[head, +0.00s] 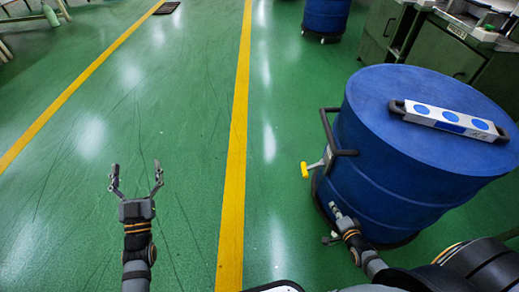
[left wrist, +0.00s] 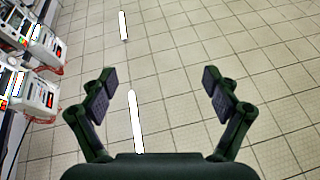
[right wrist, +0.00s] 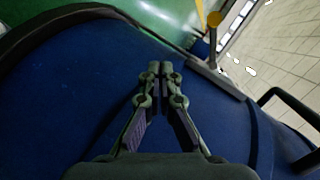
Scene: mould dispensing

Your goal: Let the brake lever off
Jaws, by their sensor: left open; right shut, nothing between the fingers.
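The brake lever (head: 306,170) with its yellow grip sticks out to the left of the blue drum (head: 375,150), low beside the drum's black handle (head: 328,132). In the right wrist view the lever's yellow knob (right wrist: 214,19) is at the upper right, past my fingertips. My right gripper (head: 334,208) is shut and empty, close to the drum's lower side, below the lever in the head view and apart from it. In the right wrist view the closed fingertips (right wrist: 160,68) lie over the blue drum surface. My left gripper (head: 137,178) is open and empty above the green floor.
A bar with blue discs (head: 448,120) lies on the drum lid. Another blue drum (head: 326,17) on casters and green cabinets (head: 440,48) stand at the back. The left wrist view shows machines (left wrist: 35,95) at the left.

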